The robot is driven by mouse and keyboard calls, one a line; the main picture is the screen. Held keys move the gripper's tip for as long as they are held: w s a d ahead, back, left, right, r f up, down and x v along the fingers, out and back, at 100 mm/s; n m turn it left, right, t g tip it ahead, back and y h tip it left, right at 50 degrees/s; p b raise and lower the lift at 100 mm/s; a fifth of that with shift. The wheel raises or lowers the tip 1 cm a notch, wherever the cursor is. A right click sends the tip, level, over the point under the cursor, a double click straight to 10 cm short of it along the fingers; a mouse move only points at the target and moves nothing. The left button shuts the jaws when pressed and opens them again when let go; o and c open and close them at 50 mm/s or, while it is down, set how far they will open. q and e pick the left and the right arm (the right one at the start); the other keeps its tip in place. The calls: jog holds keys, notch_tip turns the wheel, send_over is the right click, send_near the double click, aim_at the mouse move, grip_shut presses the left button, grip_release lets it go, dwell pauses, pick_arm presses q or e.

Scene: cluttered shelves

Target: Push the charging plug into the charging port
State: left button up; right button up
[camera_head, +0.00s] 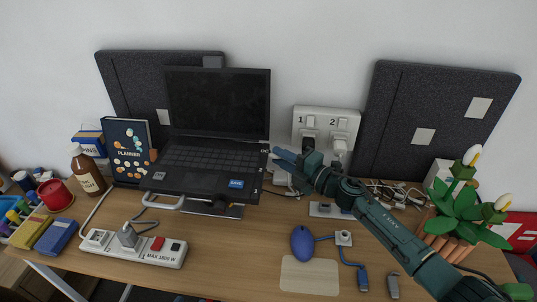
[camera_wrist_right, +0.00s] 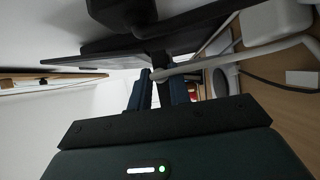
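The black laptop (camera_head: 216,165) stands open on a stand, its screen facing me. My right gripper (camera_head: 279,155) reaches in from the lower right, its blue tip close to the laptop's right edge. In the right wrist view its two dark blue fingers (camera_wrist_right: 160,92) stand a narrow gap apart. A white cable (camera_wrist_right: 220,60) ends at these fingertips; whether they grip its end is unclear. I cannot make out the charging plug or the charging port for certain. A white body (camera_head: 283,174) shows partly behind the gripper. My left gripper is not in view.
A wall socket (camera_head: 325,126) with plugs is behind. A white power strip (camera_head: 133,248) lies front left. A blue mouse (camera_head: 302,243) lies near a beige pad (camera_head: 309,276). Tangled cables (camera_head: 398,195) and a green plant (camera_head: 462,215) are at right. Bare desk (camera_head: 238,262) is front centre.

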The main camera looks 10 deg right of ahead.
jog(key=o, duration=0.4)
jog(key=v, duration=0.7)
jog(key=shift+s+d, duration=0.15)
jog(key=shift+s, duration=0.1)
